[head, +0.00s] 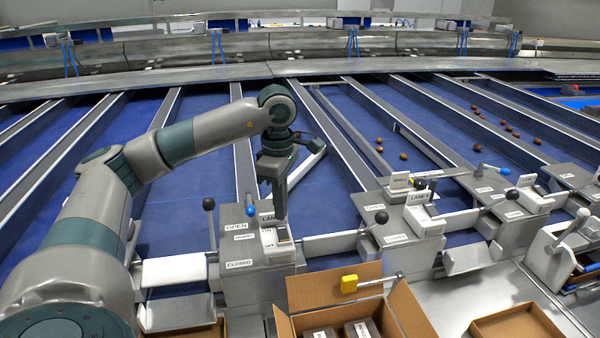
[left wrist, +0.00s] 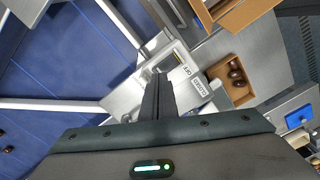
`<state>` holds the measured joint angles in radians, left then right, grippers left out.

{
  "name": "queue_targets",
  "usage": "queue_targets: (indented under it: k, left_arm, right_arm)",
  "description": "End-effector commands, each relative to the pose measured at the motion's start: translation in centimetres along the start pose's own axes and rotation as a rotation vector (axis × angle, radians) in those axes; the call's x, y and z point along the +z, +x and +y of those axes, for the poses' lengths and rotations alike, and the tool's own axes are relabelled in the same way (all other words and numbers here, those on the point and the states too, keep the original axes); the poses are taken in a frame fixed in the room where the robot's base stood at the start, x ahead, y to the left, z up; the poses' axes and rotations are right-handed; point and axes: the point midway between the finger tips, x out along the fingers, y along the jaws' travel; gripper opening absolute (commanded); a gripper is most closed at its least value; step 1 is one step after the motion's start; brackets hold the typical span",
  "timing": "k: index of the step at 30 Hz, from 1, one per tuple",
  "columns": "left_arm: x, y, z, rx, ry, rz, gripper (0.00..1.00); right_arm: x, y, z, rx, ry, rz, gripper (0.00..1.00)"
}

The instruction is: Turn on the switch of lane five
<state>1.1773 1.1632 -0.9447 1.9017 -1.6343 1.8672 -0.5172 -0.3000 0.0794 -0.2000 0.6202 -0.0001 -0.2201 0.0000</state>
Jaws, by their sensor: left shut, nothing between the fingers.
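My left gripper (head: 281,214) points down, shut and empty, with its fingertips at the top of a white switch housing (head: 270,248) on a grey lane box. The label above that switch reads "LANE", and my gripper hides its number. In the left wrist view the shut fingers (left wrist: 157,95) lie over the switch housing (left wrist: 152,72), beside an "OFF" label. I cannot tell whether they touch the switch, or which way it is set. A similar switch (head: 424,221) stands on the box to the right. My right gripper is not in view.
Black-knobbed levers (head: 210,225) stand beside the lane boxes, by "OPEN" and "CLOSED" labels. Dates (head: 403,156) lie on the blue lanes at right.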

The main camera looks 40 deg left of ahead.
Motion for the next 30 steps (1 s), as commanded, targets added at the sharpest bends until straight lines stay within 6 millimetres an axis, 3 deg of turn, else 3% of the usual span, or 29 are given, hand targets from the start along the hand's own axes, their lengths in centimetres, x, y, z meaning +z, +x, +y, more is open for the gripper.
queue_targets:
  k: [15,30]
  left_arm:
    - [0.0,-3.4,0.0,0.000,0.000,-0.001,0.00]
    - [0.0,-3.5,0.0,0.000,0.000,-0.001,0.00]
  right_arm:
    - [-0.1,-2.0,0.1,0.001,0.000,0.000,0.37]
    - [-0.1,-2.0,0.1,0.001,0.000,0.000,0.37]
